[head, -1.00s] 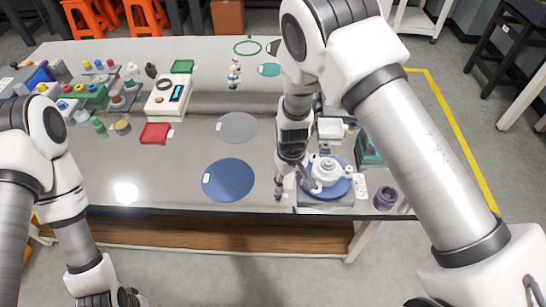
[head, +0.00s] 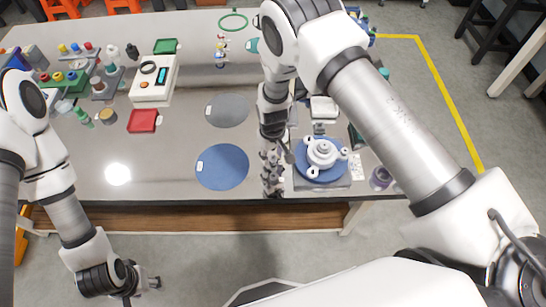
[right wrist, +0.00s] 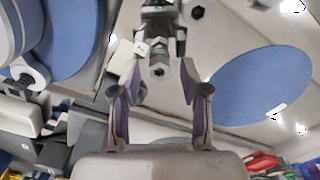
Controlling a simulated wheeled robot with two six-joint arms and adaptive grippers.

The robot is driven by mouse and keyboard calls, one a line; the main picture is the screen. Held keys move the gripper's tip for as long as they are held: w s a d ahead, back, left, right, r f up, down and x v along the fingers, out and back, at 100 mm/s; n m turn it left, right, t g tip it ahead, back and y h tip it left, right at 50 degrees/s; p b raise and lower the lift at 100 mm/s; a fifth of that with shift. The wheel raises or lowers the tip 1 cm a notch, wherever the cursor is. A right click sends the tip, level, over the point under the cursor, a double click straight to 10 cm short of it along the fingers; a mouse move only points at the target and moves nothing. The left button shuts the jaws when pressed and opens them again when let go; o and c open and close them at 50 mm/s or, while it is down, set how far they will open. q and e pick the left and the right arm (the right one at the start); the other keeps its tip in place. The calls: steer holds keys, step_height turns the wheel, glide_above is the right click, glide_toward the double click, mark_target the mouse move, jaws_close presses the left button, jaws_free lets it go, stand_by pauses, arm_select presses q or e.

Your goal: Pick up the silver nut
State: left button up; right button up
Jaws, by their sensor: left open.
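A small grey hexagonal piece, which looks like the silver nut (right wrist: 160,68), lies between the fingers of my right gripper in the right wrist view. My right gripper (right wrist: 160,88) points down at the table with its fingers apart on either side of the piece. I cannot tell whether either finger touches it. In the head view the right gripper (head: 270,188) is near the table's front edge, between the blue mat and the flanged fixture, and the nut cannot be made out there. My left gripper (head: 154,283) is open and empty, in front of the table.
The white flanged part (head: 322,155) on a blue round base stands right of my right gripper. A blue round mat (head: 222,167) lies to its left, and a grey mat (head: 228,110) behind that. A dark hexagonal piece (right wrist: 197,12) lies farther off.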

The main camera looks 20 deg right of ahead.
steer(key=shift+s+r, duration=0.1)
steer(key=shift+s, duration=0.05)
steer(key=c, duration=0.6)
jaws_close()
